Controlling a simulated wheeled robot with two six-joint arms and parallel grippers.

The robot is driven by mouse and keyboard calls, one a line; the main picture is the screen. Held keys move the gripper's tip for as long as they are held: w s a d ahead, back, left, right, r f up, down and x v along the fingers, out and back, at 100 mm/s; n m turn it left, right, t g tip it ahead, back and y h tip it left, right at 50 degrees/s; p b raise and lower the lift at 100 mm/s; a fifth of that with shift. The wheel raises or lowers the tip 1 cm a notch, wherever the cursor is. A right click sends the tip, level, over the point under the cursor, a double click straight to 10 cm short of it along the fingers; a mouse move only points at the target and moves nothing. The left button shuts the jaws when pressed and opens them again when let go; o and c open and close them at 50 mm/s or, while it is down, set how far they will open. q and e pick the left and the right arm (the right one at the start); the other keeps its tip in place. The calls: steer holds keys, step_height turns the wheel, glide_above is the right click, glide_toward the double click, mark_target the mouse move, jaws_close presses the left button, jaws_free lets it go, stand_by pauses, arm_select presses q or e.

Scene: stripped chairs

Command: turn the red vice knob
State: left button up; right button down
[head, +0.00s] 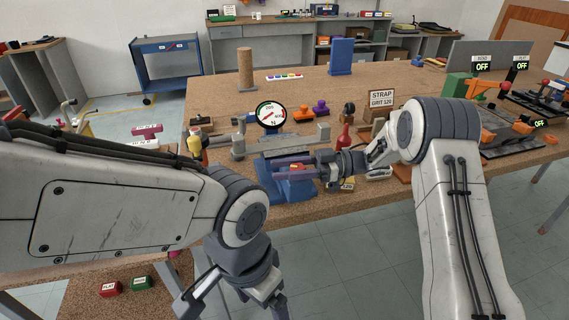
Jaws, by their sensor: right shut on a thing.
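The blue vice (290,188) stands at the front edge of the workbench, in the middle of the head view. A small red knob (297,167) with a yellowish mark shows at the vice. My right gripper (303,172) reaches in from the right, level with the vice, and its fingers are shut around the red knob. The fingers hide part of the knob and the vice's right side. My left gripper (277,305) hangs low in front of the bench, away from the vice.
A round dial gauge (271,114) stands behind the vice. A red-handled item (345,135) and a STRAP GRIT sign (381,99) stand behind my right wrist. Orange clamps (482,88) and dark plates crowd the right side. The bench's back middle is fairly clear.

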steer(key=shift+s+d+r+n+g+h, duration=0.15)
steer(key=shift+n+g+h, duration=0.2)
steer(key=shift+n+g, duration=0.45)
steer(key=shift+s+f+n+g+h, duration=0.15)
steer(key=shift+n+g+h, duration=0.25)
steer(key=shift+g, duration=0.65)
steer(key=shift+s+d+r+n+g+h, duration=0.15)
steer(key=shift+n+g+h, duration=0.1)
steer(key=shift+n+g, duration=0.6)
steer(key=shift+a, duration=0.1)
steer(key=shift+c, duration=1.9)
jaws_free()
